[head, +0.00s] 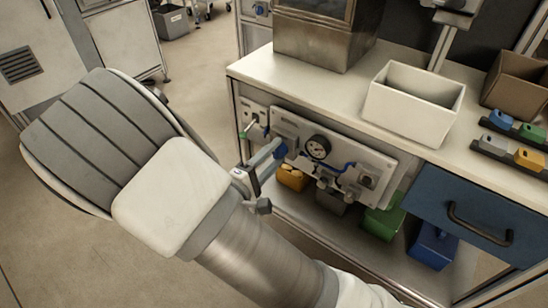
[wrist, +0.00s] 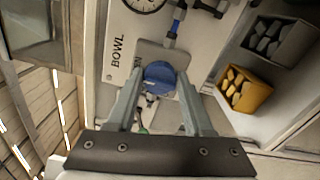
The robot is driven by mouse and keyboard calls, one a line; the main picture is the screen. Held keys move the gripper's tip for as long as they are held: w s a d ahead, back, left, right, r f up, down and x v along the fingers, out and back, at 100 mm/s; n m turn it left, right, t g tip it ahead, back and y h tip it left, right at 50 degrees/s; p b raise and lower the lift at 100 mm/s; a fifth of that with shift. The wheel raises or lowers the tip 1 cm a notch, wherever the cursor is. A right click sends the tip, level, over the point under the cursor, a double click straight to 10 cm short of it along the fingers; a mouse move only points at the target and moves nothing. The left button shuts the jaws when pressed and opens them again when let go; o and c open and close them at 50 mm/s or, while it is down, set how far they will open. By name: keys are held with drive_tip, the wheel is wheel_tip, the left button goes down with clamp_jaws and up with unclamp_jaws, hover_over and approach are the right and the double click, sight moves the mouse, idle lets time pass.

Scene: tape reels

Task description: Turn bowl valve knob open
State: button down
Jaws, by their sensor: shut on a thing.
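The bowl valve knob (wrist: 160,73) is round and blue, on a pale panel beside the printed word BOWL in the wrist view. My gripper (wrist: 161,82) is shut on it, with one finger on each side. Another label by the knob is partly hidden; only its last letters show. In the head view my gripper (head: 268,157) reaches the left part of the panel (head: 350,145) below the bench top, and a bit of the blue knob (head: 281,149) shows at the fingertips. The knob's turn angle cannot be told.
A pressure gauge (head: 318,147) and blue tubing sit right of the knob. A green-handled valve (head: 250,126) is to the left. Yellow (head: 292,178) and green (head: 383,221) bins stand on the shelf below. A white bin (head: 414,100) stands on the bench above.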

idle(0.3)
drive_tip(key=shift+c, duration=1.5)
unclamp_jaws()
drive_tip(key=p+v, duration=0.2)
drive_tip(key=v, duration=1.5)
drive_tip(key=shift+s+a+p, duration=0.2)
drive_tip(key=shift+p, duration=0.2)
